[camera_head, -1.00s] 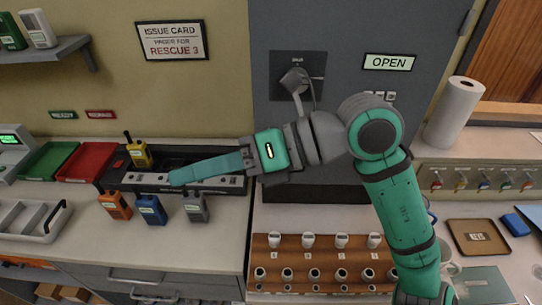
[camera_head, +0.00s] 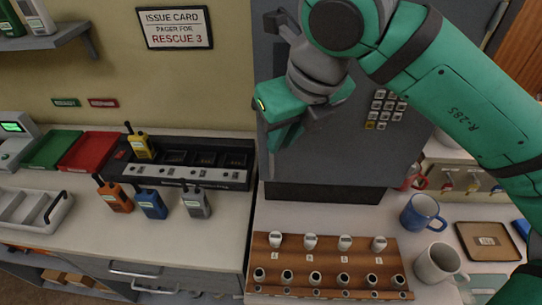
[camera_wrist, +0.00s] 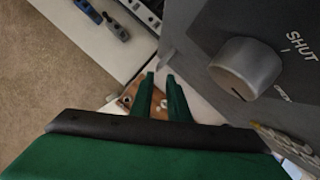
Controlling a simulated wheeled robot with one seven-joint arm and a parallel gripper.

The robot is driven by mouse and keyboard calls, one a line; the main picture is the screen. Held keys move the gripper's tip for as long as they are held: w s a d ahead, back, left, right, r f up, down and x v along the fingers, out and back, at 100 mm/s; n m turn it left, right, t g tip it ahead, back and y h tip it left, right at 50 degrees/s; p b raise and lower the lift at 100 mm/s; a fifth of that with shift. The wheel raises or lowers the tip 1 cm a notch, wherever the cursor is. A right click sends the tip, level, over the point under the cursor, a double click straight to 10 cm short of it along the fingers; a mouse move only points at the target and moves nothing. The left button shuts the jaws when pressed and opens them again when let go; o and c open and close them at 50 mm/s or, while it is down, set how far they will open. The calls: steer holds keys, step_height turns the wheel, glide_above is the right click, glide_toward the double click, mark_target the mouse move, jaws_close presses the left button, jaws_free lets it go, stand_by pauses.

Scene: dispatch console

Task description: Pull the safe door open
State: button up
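The grey safe door (camera_head: 340,160) fills the middle of the head view, largely behind my arm. I see no clear gap at its edge, so I cannot tell whether it is ajar. In the wrist view, a round grey knob (camera_wrist: 246,66) sits on the dark door plate (camera_wrist: 215,15), with "SHUT" printed above it and a second, partly hidden word below. My gripper (camera_head: 285,140) is in front of the door's left part and points down. In the wrist view its two green fingers (camera_wrist: 160,95) are apart with nothing between them, left of and below the knob.
A keypad (camera_head: 385,108) is on the safe front. A wooden rack (camera_head: 330,260) with several stamps stands below it. Blue (camera_head: 422,212) and white (camera_head: 438,263) mugs stand to the right. Radios and a charger (camera_head: 235,180) are on the left counter.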

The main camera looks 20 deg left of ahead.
mark_target(272, 159)
steer(key=x, duration=0.8)
steer(key=shift+s+f, duration=0.1)
steer(key=shift+s, duration=0.15)
steer(key=shift+w+a+f, duration=0.25)
steer(key=shift+f, duration=0.35)
steer(key=shift+c, duration=0.6)
jaws_close()
